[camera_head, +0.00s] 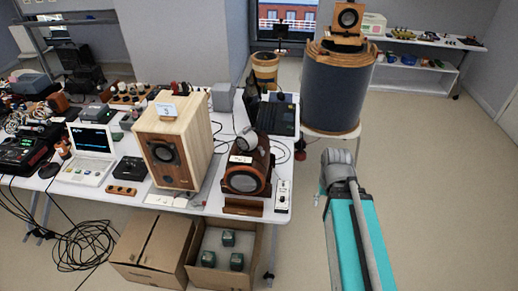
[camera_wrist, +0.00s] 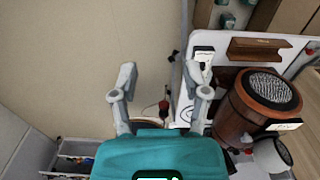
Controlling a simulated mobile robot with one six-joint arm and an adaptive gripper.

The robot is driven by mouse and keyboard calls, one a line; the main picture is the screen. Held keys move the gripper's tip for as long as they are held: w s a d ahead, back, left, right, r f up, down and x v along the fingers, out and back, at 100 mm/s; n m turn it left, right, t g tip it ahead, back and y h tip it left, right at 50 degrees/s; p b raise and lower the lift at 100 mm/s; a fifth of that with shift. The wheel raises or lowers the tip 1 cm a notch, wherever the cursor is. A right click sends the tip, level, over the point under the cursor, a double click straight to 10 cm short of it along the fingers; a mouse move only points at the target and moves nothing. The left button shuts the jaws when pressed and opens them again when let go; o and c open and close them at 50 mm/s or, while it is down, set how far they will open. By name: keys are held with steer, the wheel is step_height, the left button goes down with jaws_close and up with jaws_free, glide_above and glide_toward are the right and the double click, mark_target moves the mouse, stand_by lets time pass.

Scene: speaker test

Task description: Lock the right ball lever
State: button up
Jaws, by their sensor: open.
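My gripper (camera_wrist: 160,76) is open and empty in the wrist view, its two grey fingers wide apart above the floor beside the table edge. Its right fingertip overlaps the view of the white table (camera_wrist: 226,45). A small red round part (camera_wrist: 163,105) shows between and below the fingers; a small dark red part (camera_head: 300,150) also shows by the table's right edge in the head view. I cannot tell whether either is a ball lever, and no right ball lever can be made out for certain. In the head view my turquoise arm stands right of the table.
A brown round speaker (camera_head: 246,181), a wooden box speaker (camera_head: 172,153) and a small white switch box (camera_head: 283,194) crowd the table's right end. A large blue drum (camera_head: 334,88) stands behind. Cardboard boxes (camera_head: 150,243) sit below. Floor to the right is clear.

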steer(key=shift+w+d, duration=0.1)
steer(key=shift+d, duration=0.3)
step_height(320, 180, up, 10)
steer(key=n+p, duration=0.3)
steer(key=p, duration=0.7)
glide_above(263, 151)
steer(key=shift+a+f, duration=0.1)
steer(key=shift+f, duration=0.05)
steer(key=shift+f+b, duration=0.2)
steer(key=shift+b, duration=0.15)
step_height(263, 151, down, 14)
steer(key=b, duration=1.3)
steer(key=shift+r, duration=0.25)
